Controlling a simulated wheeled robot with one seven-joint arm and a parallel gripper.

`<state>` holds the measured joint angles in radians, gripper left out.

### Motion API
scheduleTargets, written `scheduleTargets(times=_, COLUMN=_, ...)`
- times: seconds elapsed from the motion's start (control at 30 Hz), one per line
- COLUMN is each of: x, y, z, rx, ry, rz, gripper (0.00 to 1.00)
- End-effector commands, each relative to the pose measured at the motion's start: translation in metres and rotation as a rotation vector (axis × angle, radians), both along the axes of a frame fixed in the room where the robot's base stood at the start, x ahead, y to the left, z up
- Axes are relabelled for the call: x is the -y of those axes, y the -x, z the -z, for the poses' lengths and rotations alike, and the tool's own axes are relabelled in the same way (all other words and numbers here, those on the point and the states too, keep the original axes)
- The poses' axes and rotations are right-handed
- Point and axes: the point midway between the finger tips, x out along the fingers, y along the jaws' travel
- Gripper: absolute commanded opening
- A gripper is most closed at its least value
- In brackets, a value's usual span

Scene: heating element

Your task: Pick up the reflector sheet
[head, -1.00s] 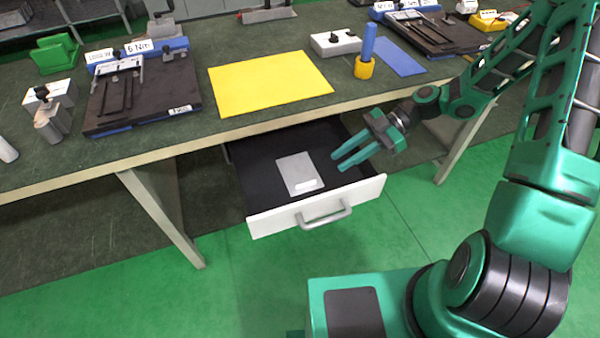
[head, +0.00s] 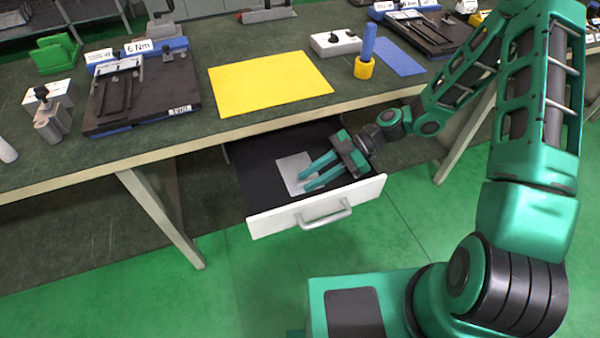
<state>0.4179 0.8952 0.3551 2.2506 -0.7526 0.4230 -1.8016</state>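A thin grey sheet, which looks like the reflector sheet (head: 290,170), lies flat on the black floor of the open drawer (head: 257,222). My gripper (head: 305,178) is over the drawer, with its two green fingers pointing left across the right part of the sheet. The fingers are apart and nothing shows between them but the sheet below. They hide part of the sheet's right side, and I cannot tell whether they touch it.
The drawer has a white front with a grey handle (head: 324,217). The workbench (head: 240,125) overhangs its rear. On top lie a yellow mat (head: 270,84), a blue cylinder in a yellow base (head: 364,68) and black fixtures (head: 140,100). Green floor lies open in front.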

Motion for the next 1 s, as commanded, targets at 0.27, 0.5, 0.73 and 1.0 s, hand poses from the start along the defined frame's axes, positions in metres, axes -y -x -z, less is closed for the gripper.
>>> scheduleTargets(times=0.27, x=-0.001, y=0.0, z=0.001, rx=0.0, ry=0.001, rz=0.0, gripper=0.18)
scheduleTargets(times=0.5, x=-0.001, y=0.0, z=0.001, rx=0.0, ry=0.0, rz=0.0, gripper=0.0)
scheduleTargets(times=0.73, x=-0.001, y=0.0, z=0.0, rx=0.0, ry=0.001, rz=0.0, gripper=0.0)
scheduleTargets(times=1.0, x=-0.001, y=-0.001, z=-0.017, rx=0.003, ry=0.001, rz=0.001, gripper=0.0)
